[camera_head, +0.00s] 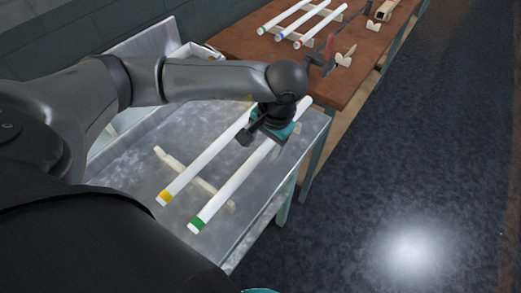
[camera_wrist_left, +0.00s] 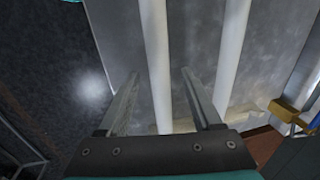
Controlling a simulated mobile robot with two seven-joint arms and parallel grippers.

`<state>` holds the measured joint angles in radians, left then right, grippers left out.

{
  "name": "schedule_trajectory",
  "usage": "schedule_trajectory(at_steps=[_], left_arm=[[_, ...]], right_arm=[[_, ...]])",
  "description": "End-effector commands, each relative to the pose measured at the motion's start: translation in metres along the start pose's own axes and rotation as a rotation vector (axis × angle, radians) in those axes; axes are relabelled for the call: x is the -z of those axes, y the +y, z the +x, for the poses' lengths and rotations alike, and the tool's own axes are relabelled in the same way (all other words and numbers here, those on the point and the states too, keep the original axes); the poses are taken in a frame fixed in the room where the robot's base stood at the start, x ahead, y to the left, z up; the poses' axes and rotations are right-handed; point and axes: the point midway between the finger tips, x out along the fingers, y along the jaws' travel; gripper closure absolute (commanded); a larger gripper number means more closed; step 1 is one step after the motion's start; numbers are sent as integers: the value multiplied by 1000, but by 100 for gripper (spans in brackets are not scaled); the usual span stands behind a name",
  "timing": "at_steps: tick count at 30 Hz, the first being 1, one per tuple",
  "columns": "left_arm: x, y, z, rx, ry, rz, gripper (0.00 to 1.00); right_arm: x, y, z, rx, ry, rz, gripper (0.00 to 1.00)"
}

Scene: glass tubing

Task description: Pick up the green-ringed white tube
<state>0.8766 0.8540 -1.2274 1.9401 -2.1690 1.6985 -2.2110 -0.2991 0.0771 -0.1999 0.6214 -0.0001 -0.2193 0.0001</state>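The green-ringed white tube (camera_head: 236,181) lies on a pale wooden rack on the metal table, its green ring at the near end. My left gripper (camera_head: 270,134) is over its far part, and the arm hides some of it. In the left wrist view, a white tube (camera_wrist_left: 156,55) runs between the two open fingers of my left gripper (camera_wrist_left: 159,74), with gaps on both sides. It is the tube nearer the floor side, which matches the green-ringed one; its ring is out of that view.
A yellow-ringed white tube (camera_head: 205,157) lies parallel on the left, and a second tube (camera_wrist_left: 232,55) shows right of the fingers. The metal table (camera_head: 128,172) ends close to the green-ringed tube. A brown table (camera_head: 240,40) behind holds several more ringed tubes.

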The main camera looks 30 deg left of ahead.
Motion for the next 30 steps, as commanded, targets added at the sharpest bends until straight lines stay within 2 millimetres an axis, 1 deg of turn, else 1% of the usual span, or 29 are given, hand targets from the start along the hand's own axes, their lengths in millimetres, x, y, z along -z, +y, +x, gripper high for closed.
schedule_trajectory(at_steps=[1,2,17,18,30], left_arm=[[0,0,0,0,0,0,38],[0,0,0,0,0,0,42],[0,0,-1,0,0,0,98],[0,0,-1,0,0,0,100],[0,0,-1,0,1,0,100]], right_arm=[[-1,-1,0,1,-2,1,50],[-1,-1,0,2,-2,1,50],[-2,-1,0,1,-5,0,50],[-2,-1,0,1,-5,0,50],[-3,2,0,-2,-6,-1,50]])
